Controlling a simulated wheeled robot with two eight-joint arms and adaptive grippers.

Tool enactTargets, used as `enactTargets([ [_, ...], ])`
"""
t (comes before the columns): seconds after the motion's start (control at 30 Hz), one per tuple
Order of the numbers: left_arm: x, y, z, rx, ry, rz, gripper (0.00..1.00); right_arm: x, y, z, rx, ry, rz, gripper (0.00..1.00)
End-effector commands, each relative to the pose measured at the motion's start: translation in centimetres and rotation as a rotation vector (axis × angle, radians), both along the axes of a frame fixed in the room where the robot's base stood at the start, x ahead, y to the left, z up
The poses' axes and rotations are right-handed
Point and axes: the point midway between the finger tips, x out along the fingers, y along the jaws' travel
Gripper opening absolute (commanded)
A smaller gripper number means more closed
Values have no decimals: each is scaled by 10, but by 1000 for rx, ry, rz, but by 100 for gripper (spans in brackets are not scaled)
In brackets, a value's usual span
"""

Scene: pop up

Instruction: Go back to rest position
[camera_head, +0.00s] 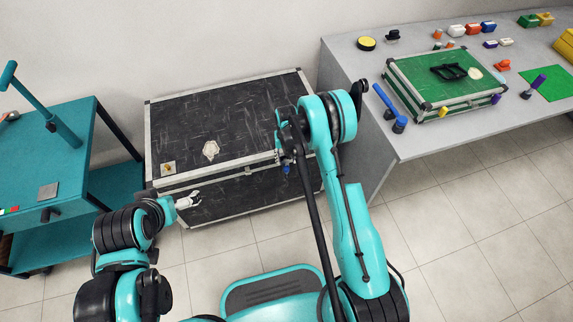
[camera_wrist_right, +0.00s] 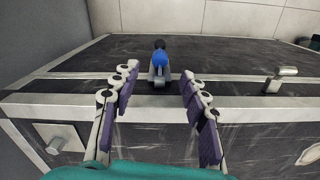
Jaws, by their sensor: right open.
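My right gripper (camera_wrist_right: 158,80) is open in the right wrist view, its fingers on either side of a blue round knob (camera_wrist_right: 159,60) with a small metal latch part. The fingers look apart from the knob. In the head view my right gripper (camera_head: 289,153) is at the front right edge of the black case (camera_head: 225,120), partly hidden by its own arm, with the blue knob (camera_head: 286,169) just below. My left gripper (camera_head: 187,202) is low in front of the case's left corner; its jaws are too small to read. The case's lid is down.
A teal cart (camera_head: 35,165) with an upright handle stands at left. A grey table (camera_head: 410,140) at right holds a green-topped case (camera_head: 440,85), a blue-handled tool (camera_head: 389,106) and several small coloured parts. Tiled floor (camera_head: 470,230) is clear at lower right.

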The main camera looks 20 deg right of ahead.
Motion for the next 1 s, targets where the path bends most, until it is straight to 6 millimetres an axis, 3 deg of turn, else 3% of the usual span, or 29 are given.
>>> enactTargets([
  [0.1,0,0,0,0,0,0,100,0,0,25,0,0,0,45],
  [0.3,0,0,0,0,0,0,100,0,0,50,0,0,0,45],
  [0.83,0,0,0,0,0,0,100,0,0,63,0,-7,2,45],
  [0.93,0,0,0,0,0,0,100,-3,0,88,0,-30,8,45],
  [1.0,0,0,0,0,0,0,100,-8,0,116,-1,-59,16,45],
])
